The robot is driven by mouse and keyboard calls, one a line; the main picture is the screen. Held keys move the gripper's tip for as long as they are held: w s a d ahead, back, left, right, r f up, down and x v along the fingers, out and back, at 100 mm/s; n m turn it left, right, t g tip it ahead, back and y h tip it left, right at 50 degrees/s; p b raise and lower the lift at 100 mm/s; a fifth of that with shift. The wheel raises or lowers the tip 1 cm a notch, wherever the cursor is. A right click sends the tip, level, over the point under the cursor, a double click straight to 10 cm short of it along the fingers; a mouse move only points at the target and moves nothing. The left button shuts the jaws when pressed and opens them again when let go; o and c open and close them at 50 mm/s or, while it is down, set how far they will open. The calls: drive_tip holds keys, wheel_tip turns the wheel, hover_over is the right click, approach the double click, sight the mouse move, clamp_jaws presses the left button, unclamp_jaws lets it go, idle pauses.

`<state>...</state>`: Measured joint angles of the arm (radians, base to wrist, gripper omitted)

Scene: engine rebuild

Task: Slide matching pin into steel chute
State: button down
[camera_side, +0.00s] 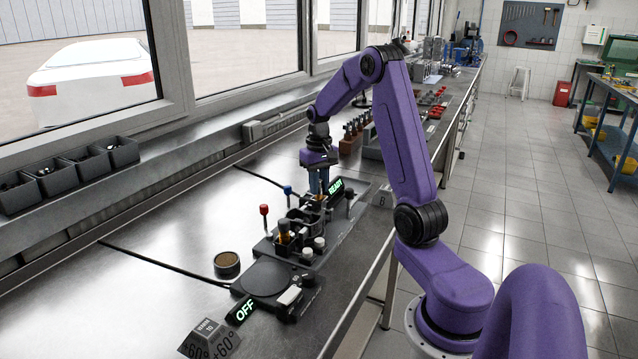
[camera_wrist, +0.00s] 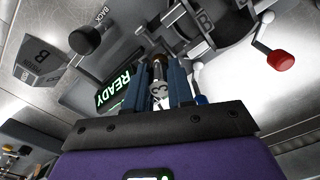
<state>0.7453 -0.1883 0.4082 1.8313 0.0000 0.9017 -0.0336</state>
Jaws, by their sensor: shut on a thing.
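My gripper (camera_wrist: 159,75) is shut on a small grey pin (camera_wrist: 159,90) marked "3", between its two blue fingers. A brown, round part shows just beyond the fingertips. In the side view my gripper (camera_side: 318,190) points down at the far end of the black fixture, beside the lit READY display (camera_side: 336,187); the pin is hidden there. In the wrist view READY (camera_wrist: 115,88) lies left of the fingers. A grey metal channel-like part (camera_wrist: 205,35) with a "B" plate lies beyond them; I cannot tell whether it is the steel chute, or whether the pin touches anything.
A red-knobbed lever (camera_side: 264,210) and a blue-knobbed lever (camera_side: 287,189) stand along the fixture's left side. A black round plate (camera_side: 268,279) and an OFF display (camera_side: 243,311) are at its near end. A round tin (camera_side: 227,264) sits left. The bench further left is mostly clear.

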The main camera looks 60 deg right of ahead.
drive_tip(key=shift+f, duration=0.6)
idle(0.4)
idle(0.3)
drive_tip(key=c, duration=0.6)
unclamp_jaws()
drive_tip(key=shift+o, duration=0.6)
drive_tip(key=shift+d, duration=0.1)
drive_tip(key=shift+s, duration=0.1)
drive_tip(key=shift+d, duration=0.15)
drive_tip(key=shift+c, duration=0.6)
